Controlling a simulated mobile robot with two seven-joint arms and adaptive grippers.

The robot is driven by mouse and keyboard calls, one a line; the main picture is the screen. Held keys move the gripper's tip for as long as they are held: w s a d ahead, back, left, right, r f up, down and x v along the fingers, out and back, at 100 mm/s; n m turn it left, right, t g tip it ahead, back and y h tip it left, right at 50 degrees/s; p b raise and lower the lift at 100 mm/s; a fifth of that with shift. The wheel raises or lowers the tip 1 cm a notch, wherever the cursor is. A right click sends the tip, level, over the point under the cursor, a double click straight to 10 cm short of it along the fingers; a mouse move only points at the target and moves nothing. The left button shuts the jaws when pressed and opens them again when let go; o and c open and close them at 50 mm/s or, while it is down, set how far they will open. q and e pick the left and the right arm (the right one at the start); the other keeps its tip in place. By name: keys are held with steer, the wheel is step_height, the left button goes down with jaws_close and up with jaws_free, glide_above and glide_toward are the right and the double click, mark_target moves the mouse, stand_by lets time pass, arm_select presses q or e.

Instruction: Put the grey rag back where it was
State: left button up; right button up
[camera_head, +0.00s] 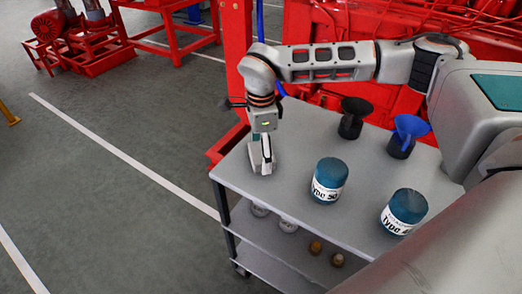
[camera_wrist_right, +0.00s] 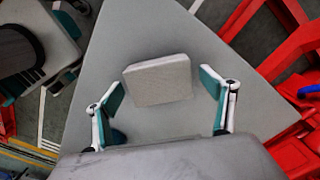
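The grey rag (camera_wrist_right: 158,79) shows in the right wrist view as a flat, light grey, folded rectangle on the grey top of a cart (camera_wrist_right: 110,45). My right gripper (camera_wrist_right: 162,87) is open, with its two teal-padded fingers on either side of the rag. In the head view my right gripper (camera_head: 262,160) points down over the left corner of the cart top (camera_head: 285,195). The rag cannot be told apart from the fingers there. My left gripper is not in view.
Two teal jars, one nearer (camera_head: 404,212) and one farther (camera_head: 329,181), stand on the cart. A black funnel (camera_head: 354,108) and a blue funnel (camera_head: 408,128) stand behind them. Red machinery (camera_head: 310,30) borders the back. Small items sit on the lower shelf.

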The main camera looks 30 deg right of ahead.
step_height(320, 180, up, 12)
stand_by(0.8)
stand_by(0.4)
